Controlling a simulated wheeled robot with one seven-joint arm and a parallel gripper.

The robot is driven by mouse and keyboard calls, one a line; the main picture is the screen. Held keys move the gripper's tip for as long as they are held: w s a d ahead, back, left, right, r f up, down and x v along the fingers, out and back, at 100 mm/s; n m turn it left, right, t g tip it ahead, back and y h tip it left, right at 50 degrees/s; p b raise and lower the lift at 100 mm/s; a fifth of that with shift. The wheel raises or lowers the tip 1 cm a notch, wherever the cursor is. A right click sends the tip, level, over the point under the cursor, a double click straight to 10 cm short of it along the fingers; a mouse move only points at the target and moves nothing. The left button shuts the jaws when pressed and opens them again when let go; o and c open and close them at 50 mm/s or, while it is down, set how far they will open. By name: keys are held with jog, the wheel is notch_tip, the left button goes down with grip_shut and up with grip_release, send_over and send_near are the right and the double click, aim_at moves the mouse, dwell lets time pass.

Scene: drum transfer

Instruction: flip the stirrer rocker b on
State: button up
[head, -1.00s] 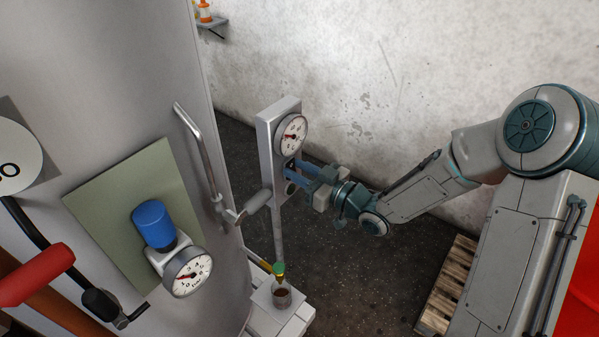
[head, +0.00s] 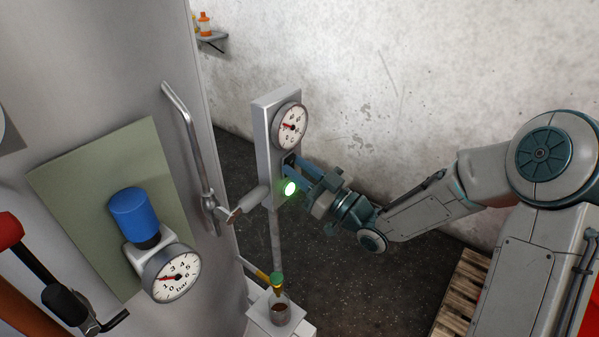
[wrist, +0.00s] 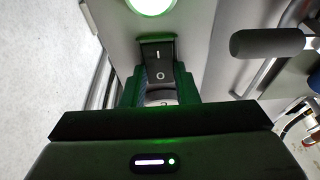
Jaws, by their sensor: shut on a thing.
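The stirrer rocker (wrist: 158,62) is a black switch marked I and O on the grey post panel (head: 261,130). In the wrist view it sits between the two fingers of my gripper (wrist: 160,88), which are shut on it. I see no letter b on it. In the head view my gripper (head: 297,170) reaches the panel from the right, just below the post's round gauge (head: 290,126), and its fingers largely hide the rocker. A round lamp (head: 291,188) beside the rocker glows green; it also shows at the top edge of the wrist view (wrist: 151,5).
A grey padded handle (head: 246,204) sticks out left of the panel. A glass jar (head: 280,312) stands below the post. The large steel drum (head: 120,70) fills the left, with a blue-capped gauge fitting (head: 140,215). A wooden pallet (head: 462,290) lies lower right.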

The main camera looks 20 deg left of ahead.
jog(key=o, duration=1)
jog(key=shift+d, duration=0.15)
jog(key=b+v, duration=0.2)
jog(key=v, duration=1.1)
jog(key=shift+s+d+b, duration=0.15)
jog(key=shift+d+b, duration=0.1)
jog(key=shift+b, duration=0.05)
jog(key=shift+f, duration=0.1)
